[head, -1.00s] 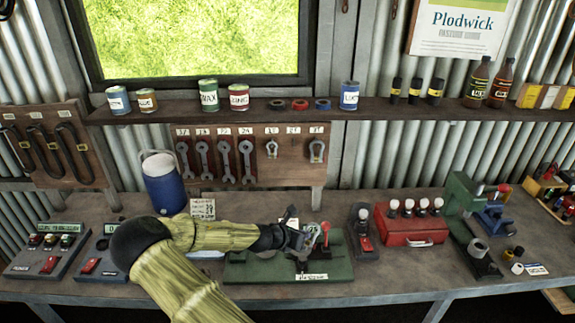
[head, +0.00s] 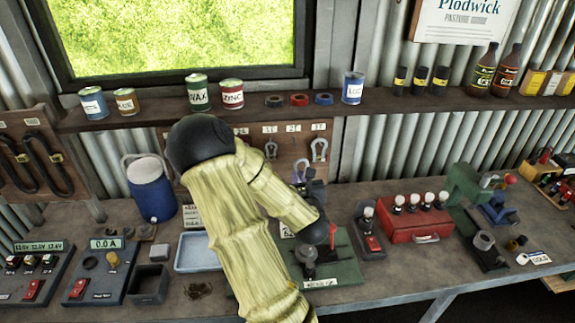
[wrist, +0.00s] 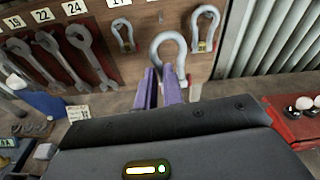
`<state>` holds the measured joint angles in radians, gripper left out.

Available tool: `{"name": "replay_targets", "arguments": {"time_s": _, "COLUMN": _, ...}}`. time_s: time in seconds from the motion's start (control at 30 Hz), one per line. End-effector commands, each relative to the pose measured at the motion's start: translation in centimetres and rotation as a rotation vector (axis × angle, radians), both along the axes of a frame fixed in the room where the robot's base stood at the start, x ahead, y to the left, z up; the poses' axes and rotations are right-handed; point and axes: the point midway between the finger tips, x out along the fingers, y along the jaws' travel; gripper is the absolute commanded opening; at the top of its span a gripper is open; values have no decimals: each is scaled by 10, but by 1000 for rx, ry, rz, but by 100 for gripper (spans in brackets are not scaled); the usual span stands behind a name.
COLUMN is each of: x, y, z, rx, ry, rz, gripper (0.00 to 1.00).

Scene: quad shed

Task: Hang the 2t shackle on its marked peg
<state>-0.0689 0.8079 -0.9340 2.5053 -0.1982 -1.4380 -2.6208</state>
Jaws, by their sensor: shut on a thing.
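My gripper (wrist: 160,85) is shut on a grey shackle (wrist: 168,48), whose bow stands upward from the purple fingertips in the wrist view. The lower part of this shackle is hidden by the fingers. Behind it is the brown tool board (wrist: 150,72), with a smaller shackle (wrist: 122,34) hanging to the left and a larger shackle (wrist: 205,28) hanging to the right. In the head view, the middle place of the shackle row, under its label (head: 293,128), shows no shackle. The held shackle appears in front of the board, but the exact gap is unclear.
Several wrenches (wrist: 85,50) hang left of the shackles. A shelf (head: 225,114) with tins runs above the board. Below are a green fixture (head: 345,262) with a red-knobbed lever, a red case (head: 412,222) at right, and a blue jug (head: 152,192) at left.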

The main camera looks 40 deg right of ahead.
Motion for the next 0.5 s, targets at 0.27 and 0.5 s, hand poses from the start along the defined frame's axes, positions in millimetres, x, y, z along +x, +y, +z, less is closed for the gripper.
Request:
{"name": "replay_targets", "arguments": {"time_s": 0.27, "x": -4, "y": 2, "z": 15, "rx": -11, "ry": -31, "rz": 31, "gripper": 0}}
{"name": "replay_targets", "arguments": {"time_s": 0.5, "x": -4, "y": 1, "z": 15, "rx": -11, "ry": -30, "rz": 29, "gripper": 0}}
